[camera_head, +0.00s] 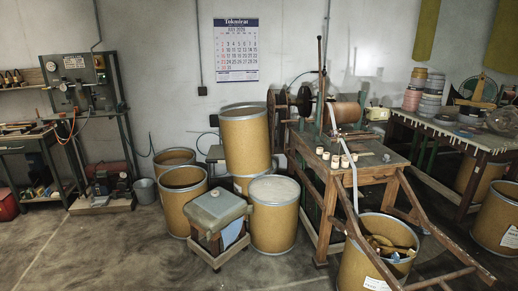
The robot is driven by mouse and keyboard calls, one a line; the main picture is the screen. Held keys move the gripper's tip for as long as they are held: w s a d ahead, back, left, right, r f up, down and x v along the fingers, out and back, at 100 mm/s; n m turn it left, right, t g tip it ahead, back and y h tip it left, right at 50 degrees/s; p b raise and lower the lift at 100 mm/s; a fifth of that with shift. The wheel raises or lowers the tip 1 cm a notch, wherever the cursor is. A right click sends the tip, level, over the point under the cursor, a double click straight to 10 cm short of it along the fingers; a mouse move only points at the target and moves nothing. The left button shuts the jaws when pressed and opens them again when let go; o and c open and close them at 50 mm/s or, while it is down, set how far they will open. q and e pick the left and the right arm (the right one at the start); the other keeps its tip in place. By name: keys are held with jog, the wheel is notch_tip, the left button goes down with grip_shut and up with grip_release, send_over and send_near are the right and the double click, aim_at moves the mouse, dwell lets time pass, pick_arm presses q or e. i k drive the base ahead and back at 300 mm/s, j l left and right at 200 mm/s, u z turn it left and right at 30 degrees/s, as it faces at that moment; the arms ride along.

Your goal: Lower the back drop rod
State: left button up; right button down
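The winding machine stands right of centre in the head view, with a wooden bench (372,178), dark pulley wheels and a brownish roll (346,112). A dark upright rod (320,70) with a knob-like top rises behind the bench top. A thin paler rod (327,28) rises close to it and reaches the top of the picture. I cannot tell which of these is the back drop rod. A pale tape strip hangs from the bench front toward a barrel. Neither of my grippers shows.
Several tan barrels (274,228) stand left of the bench, and an open barrel (357,270) stands at its front. A small box-topped stool (214,212) stands before the barrels. Sloping wooden rails extend at the lower right. The concrete floor (95,250) at the lower left is clear.

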aim_at(324, 73)
jog(key=i+z, duration=0.25)
jog(key=i, duration=0.45)
jog(key=i+j+z, duration=0.2)
jog(key=i, duration=0.5)
jog(key=i+l+u, duration=0.35)
jog(key=i, duration=0.15)
jog(key=i+l+u, duration=0.7)
jog(key=l+u, duration=0.2)
